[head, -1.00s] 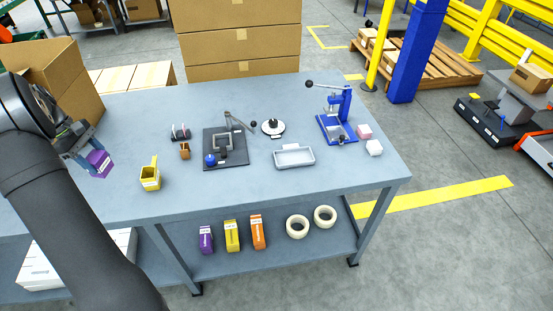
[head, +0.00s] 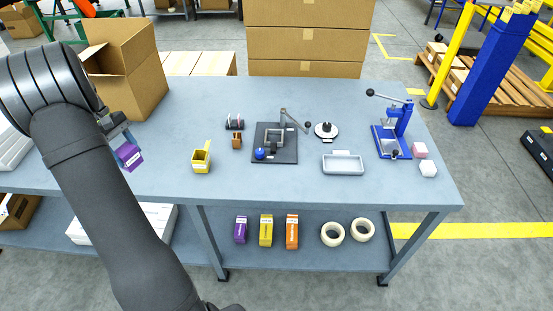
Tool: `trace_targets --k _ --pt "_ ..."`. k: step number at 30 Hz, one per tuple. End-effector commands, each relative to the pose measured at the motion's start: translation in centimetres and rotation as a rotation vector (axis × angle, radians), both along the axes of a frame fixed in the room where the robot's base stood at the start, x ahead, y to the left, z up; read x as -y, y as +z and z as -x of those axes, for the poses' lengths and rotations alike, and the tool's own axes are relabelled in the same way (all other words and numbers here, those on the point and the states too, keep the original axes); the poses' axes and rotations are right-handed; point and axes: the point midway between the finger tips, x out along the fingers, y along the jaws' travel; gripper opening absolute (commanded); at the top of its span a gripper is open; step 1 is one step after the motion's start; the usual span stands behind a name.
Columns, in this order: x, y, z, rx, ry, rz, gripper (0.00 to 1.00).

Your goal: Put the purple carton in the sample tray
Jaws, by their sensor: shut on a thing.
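The purple carton (head: 130,157) is held by my gripper (head: 122,142) above the left part of the grey table. My gripper's jaws are shut on it, and the carton is tilted. The sample tray, a shallow light grey tray (head: 343,169), sits at the right of the table near its front edge and looks empty. My gripper is well to the left of the tray, with wide space between them.
A yellow holder (head: 201,159), a black-based fixture with a lever (head: 275,147) and a small brown block (head: 237,142) stand between carton and tray. A blue press (head: 393,135) is right of the tray. An open cardboard box (head: 128,70) stands behind my gripper.

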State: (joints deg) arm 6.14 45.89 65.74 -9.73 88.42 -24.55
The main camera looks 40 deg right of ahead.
Motion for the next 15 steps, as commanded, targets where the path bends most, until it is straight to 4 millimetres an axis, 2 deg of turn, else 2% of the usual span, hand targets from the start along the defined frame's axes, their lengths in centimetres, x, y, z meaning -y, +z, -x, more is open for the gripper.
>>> trace_targets --k 8,15 --pt "3.5 0.1 0.8 0.002 0.012 0.001 0.29" --pt "8.8 0.1 2.0 0.005 0.038 0.0 0.29"
